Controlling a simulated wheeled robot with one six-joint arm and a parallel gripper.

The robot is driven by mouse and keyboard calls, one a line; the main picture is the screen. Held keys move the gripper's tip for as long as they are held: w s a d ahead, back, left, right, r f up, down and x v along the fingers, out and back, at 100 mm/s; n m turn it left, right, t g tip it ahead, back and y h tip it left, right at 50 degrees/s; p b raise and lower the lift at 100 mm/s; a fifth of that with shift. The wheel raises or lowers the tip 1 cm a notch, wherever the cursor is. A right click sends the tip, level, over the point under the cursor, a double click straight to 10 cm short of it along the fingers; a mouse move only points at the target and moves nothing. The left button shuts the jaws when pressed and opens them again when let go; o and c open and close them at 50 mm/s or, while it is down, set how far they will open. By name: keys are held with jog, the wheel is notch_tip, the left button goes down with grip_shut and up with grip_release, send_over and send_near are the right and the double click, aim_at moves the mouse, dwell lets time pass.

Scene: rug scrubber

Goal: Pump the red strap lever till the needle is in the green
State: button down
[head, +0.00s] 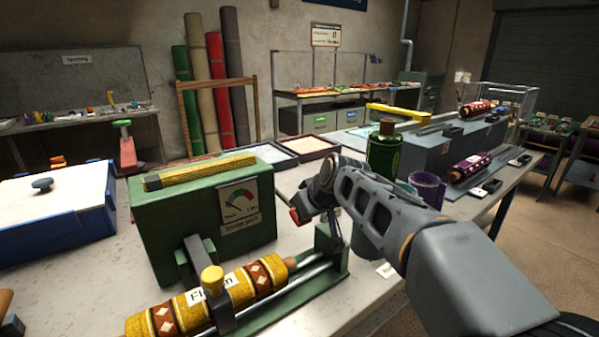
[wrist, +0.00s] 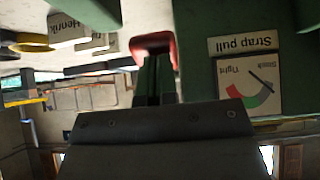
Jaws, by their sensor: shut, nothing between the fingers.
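The red strap lever (head: 294,216) shows at the right end of the green strap machine (head: 160,215). In the wrist view its red handle (wrist: 154,42) lies just beyond the fingertips. My gripper (head: 304,207) is shut and empty; its fingers (wrist: 156,72) point at the handle, and I cannot tell whether they touch it. The strap-pull gauge (head: 239,203) is on the machine's front and appears upside down in the wrist view (wrist: 250,82).
A patterned yellow and red roll (head: 240,288) lies on the machine's front rails under a clamp with a yellow knob (head: 212,280). A green bottle (head: 386,150) and a purple mug (head: 427,188) stand behind my arm. A blue box (head: 55,225) is at left.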

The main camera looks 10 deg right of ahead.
jog(key=shift+f, duration=0.4)
jog(key=shift+r, duration=0.15)
jog(key=p+v, duration=0.3)
jog(key=v, duration=1.1)
jog(key=shift+r, duration=0.15)
jog(key=s+d+f+m+g+h+p, duration=0.1)
jog(key=s+f+m+p, duration=0.1)
jog(key=s+p, duration=0.4)
jog(key=s+d+f+m+g+h+p, duration=0.2)
jog(key=s+p, duration=0.4)
jog(key=p, duration=0.4)
jog(key=shift+d+f+m+g+h, duration=0.2)
jog(key=shift+f+m+g+h, duration=0.1)
jog(key=shift+f+m, duration=0.55)
